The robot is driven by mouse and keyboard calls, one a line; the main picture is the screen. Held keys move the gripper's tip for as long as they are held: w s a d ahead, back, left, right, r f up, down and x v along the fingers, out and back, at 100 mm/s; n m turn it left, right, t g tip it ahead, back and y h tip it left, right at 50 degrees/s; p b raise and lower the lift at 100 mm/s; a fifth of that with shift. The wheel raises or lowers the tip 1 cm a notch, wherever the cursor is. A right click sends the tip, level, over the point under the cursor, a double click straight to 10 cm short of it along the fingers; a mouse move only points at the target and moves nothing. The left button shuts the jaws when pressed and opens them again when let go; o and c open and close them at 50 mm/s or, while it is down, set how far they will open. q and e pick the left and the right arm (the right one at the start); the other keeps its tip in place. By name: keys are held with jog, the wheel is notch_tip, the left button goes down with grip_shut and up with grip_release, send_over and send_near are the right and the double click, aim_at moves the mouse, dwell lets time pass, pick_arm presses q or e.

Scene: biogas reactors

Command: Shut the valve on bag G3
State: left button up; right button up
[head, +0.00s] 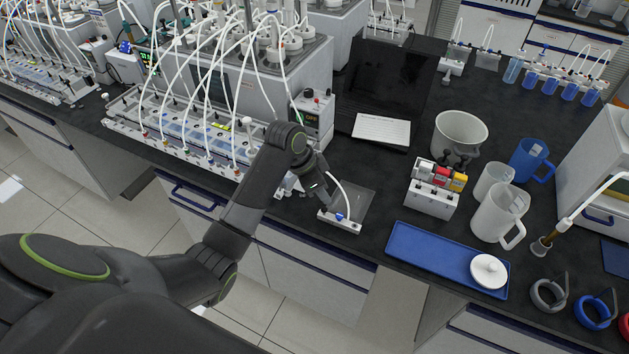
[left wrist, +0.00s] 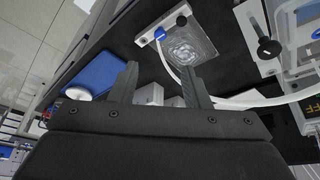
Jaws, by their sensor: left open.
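A clear flat gas bag (head: 353,203) with a white end bar (head: 342,224) lies on the dark bench, with a blue valve (head: 340,217) and a thin white tube. Its label is too small to read, so I cannot tell if it is G3. My left gripper (head: 324,197) is just above and beside this bag; its fingers are partly hidden. In the left wrist view the fingers (left wrist: 162,84) are apart with nothing gripped.
A reactor bath (head: 225,85) with many tubes stands behind my left arm. A laptop (head: 385,95) is behind the bag.

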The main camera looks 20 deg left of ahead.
pick_arm(q)
jog(key=shift+v, duration=1.9)
jog(key=s+a+f+n+y, duration=0.2)
jog(key=s+n, duration=0.1)
jog(key=s, duration=0.8)
jog(key=s+a+f+n+y, duration=0.1)
jog(key=s+a+f+n, duration=0.25)
jog(key=s, duration=0.65)
jog(key=s+a+f+n+y, duration=0.2)
jog(key=s+n, duration=0.1)
jog(key=s, duration=0.8)
notch_tip(320, 180, down, 29)
jog(key=a+b, duration=0.1)
jog(key=b, duration=0.5)
jog(key=s+f+g+b, duration=0.1)
jog(key=s+f+b, duration=0.1)
jog(key=s+f, duration=0.5)
jog(key=s+f+b, duration=0.3)
jog(key=s+f, duration=0.5)
jog(key=f, duration=0.6)
jog(key=shift+s+d+f+g+h, duration=0.15)
jog(key=shift+d+f+g+h, duration=0.25)
